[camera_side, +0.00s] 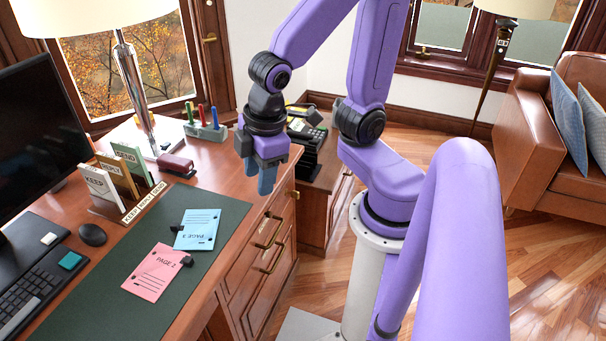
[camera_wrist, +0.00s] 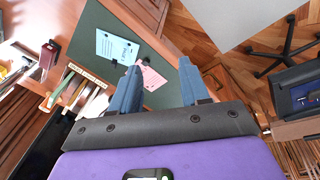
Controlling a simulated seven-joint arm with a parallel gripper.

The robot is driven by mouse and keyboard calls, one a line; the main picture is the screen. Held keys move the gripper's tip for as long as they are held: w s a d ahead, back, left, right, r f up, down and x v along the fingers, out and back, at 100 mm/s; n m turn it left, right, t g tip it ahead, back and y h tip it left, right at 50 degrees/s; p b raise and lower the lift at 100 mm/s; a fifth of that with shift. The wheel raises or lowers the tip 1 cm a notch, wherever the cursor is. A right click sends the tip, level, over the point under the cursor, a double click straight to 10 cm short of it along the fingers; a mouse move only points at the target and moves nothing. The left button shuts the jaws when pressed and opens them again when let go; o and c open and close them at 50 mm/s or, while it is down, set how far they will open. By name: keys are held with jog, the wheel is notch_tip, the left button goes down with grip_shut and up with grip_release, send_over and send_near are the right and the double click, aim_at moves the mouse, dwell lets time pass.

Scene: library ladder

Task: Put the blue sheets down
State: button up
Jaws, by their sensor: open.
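The blue sheets (camera_side: 198,230), with a dark clip at the left edge, lie flat on the dark green desk mat (camera_side: 108,316). They also show in the wrist view (camera_wrist: 113,46). The pink sheets (camera_side: 155,273), marked "PAGE 2" and with a dark clip, lie just in front of them on the mat (camera_wrist: 90,20). In the wrist view the pink sheets (camera_wrist: 152,76) show between my fingers. My gripper (camera_side: 266,180) is raised near the desk's right edge, up and to the right of the blue sheets. Its blue fingers (camera_wrist: 158,66) are apart, with nothing held between them.
A sorter (camera_side: 125,219) with slots labelled KEEP and SEND stands left of the mat. A stapler (camera_side: 177,165), lamp (camera_side: 140,100), pen holder (camera_side: 206,130), mouse (camera_side: 92,235) and keyboard (camera_side: 40,290) surround it. The mat's near part is bare.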

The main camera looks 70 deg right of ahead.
jog(key=s+d+n+g, duration=0.1)
jog(key=s, duration=0.7)
jog(key=shift+d+r+n+g, duration=0.15)
jog(key=shift+r+n+g, duration=0.2)
jog(key=shift+n+g, duration=0.05)
dwell(0.6)
